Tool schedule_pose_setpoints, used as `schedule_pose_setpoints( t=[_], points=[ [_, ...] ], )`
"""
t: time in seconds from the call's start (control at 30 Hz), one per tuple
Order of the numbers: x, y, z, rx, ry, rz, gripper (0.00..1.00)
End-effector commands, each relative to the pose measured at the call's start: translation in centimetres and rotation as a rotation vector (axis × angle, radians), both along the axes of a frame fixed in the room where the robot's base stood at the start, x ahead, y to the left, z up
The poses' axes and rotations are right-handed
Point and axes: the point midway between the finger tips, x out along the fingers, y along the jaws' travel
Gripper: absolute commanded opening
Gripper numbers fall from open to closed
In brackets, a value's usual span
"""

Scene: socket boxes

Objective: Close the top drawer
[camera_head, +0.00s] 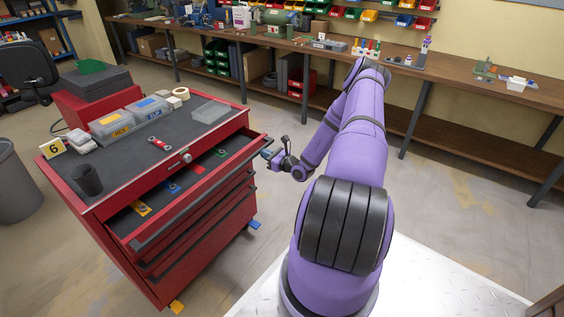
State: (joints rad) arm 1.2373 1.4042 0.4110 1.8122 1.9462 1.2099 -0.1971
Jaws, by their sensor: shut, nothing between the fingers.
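A red tool cabinet (92,213) with a dark top stands at the left. Its top drawer (138,237) is pulled out toward my side, and coloured tools show inside on a dark liner. A dark handle (205,193) runs along the drawer's front edge. The lower drawers (205,229) look shut. My gripper (275,150) is at the end of my purple arm, near the far right end of the drawer front. It is shut and empty. I cannot tell whether it touches the handle.
A long workbench (455,75) lines the back wall. Floor between cabinet and bench is free.

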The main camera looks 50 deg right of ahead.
Motion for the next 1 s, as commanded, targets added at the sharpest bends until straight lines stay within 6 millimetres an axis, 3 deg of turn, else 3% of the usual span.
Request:
schedule_pose_setpoints(
  t=[0.2,0.5,0.7,1.0],
  points=[
    [5.8,0.5,0.0,-0.002,-0.002,0.002,0.00],
    [11.0,0.9,0.0,0.000,-0.001,0.001,0.00],
    [12.5,1.0,0.0,0.000,0.001,0.000,0.00],
    [13.2,1.0,0.2,-0.001,-0.003,-0.001,0.00]
  ],
)
